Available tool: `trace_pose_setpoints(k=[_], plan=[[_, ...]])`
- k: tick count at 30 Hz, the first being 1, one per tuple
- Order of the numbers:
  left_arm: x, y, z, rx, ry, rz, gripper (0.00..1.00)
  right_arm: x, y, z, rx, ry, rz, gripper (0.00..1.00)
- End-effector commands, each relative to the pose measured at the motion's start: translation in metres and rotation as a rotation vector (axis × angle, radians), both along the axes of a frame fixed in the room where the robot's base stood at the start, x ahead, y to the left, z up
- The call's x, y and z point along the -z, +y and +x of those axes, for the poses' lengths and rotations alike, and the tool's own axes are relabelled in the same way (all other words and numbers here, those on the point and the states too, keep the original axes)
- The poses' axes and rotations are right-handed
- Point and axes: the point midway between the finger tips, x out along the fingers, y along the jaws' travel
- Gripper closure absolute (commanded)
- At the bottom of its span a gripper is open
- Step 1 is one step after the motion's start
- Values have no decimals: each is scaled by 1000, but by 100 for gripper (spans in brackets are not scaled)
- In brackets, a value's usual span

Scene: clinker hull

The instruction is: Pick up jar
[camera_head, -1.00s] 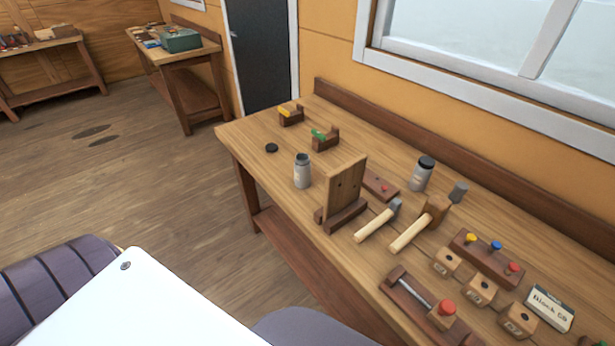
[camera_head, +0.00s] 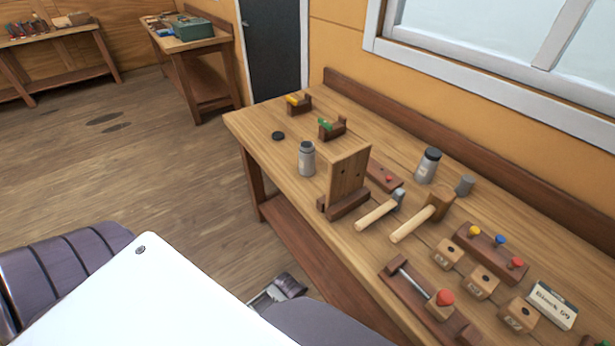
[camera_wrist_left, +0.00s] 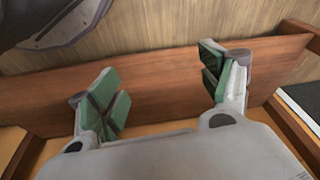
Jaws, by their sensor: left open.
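A grey jar (camera_head: 307,159) with a pale label stands upright near the left end of the workbench, with no black lid on it. A black lid (camera_head: 278,136) lies on the bench behind it to the left. A second grey jar (camera_head: 428,167) with a black lid stands farther right, towards the back. My left gripper (camera_wrist_left: 165,87) is open and empty in the left wrist view, its green-padded fingers wide apart before a brown board; no jar shows there. A grey arm part shows low beside the bench in the head view, but no fingertips are clear.
An upright wooden block (camera_head: 347,175) stands right of the open jar. A low back rail (camera_head: 400,117) runs along the wall.

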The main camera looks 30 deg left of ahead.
Motion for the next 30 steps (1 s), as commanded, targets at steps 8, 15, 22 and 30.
trace_pose_setpoints(k=[8, 15, 22, 30], plan=[[-69, 18, 19, 32, -49, 68, 22, 5, -3, 1, -1, -2, -3, 31], [-132, 57, 32, 107, -119, 229, 22, 9, -8, 3, -2, -4, -9, 31], [-185, 113, 51, 247, -210, 507, 22, 12, -11, 5, -2, -6, -11, 31], [-235, 166, 80, 456, -301, 858, 22, 13, -13, 6, -2, -8, -13, 31]])
